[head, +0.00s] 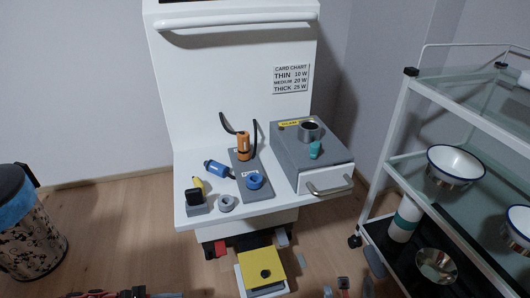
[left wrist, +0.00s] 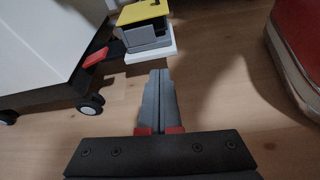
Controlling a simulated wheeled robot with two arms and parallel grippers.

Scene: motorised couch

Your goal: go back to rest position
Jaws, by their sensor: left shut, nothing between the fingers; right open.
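My right gripper (head: 336,285) shows only in part at the bottom edge of the head view. It is low in front of the white machine, with its fingers apart and nothing seen between them. My left gripper (left wrist: 160,78) is in the left wrist view, with its two grey fingers together and empty. It points over the wooden floor toward a yellow-topped block (left wrist: 143,12) and is apart from it. A small part of my left arm shows at the bottom left of the head view. The rest of both arms is hidden.
The white machine (head: 235,95) stands ahead, carrying a grey drawer box (head: 330,158) and several small parts. The yellow-topped block (head: 262,267) is low at its front. A shelved trolley (head: 398,115) with bowls is at right. A patterned bin (head: 35,240) is at left.

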